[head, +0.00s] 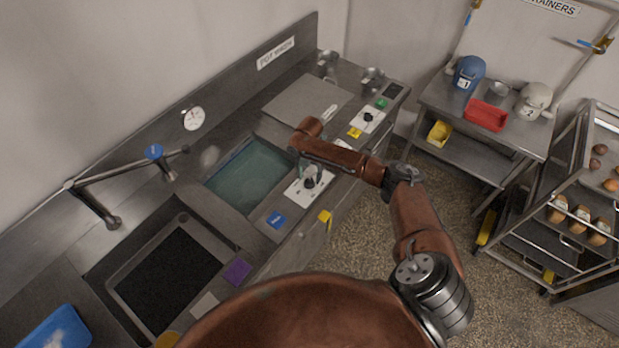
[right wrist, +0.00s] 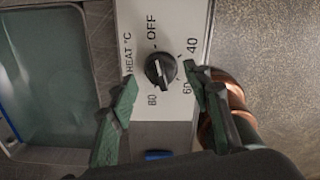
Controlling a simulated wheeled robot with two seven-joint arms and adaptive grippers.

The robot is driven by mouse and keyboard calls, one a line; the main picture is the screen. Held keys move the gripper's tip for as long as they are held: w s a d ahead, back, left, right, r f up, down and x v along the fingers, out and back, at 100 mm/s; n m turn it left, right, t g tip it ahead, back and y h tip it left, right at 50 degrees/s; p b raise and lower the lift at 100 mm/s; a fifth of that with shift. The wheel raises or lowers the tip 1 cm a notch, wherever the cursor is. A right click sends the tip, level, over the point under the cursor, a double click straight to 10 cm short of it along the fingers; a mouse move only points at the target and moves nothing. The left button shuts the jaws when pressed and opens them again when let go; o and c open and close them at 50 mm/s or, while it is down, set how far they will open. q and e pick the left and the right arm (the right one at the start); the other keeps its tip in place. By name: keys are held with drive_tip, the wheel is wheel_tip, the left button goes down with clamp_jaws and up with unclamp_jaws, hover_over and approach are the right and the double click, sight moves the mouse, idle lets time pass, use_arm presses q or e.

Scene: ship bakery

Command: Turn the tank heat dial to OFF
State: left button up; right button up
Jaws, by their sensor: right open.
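The tank heat dial (right wrist: 160,69) is a round black knob on a pale panel (right wrist: 176,20), with OFF above it, 40 and 60 to its right and 80 below left in the right wrist view. Its raised grip runs from upper left to lower right, and I cannot tell for sure which mark it points to. In the head view the dial (head: 309,183) sits beside the water tank (head: 250,175). My right gripper (right wrist: 160,77) is open, with one green finger on each side of the dial; contact is not clear. My left gripper is not in view.
A second panel with a knob (head: 368,116) and a green button is further along the counter. A blue tag (head: 276,220) and a yellow tag (head: 325,216) are near the dial panel. A tap (head: 95,205) stands left of the tank. A bread rack (head: 575,215) is at right.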

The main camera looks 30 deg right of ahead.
sight(309, 180)
wheel_tip(309, 180, up, 10)
drive_tip(key=shift+r, duration=0.25)
idle(0.5)
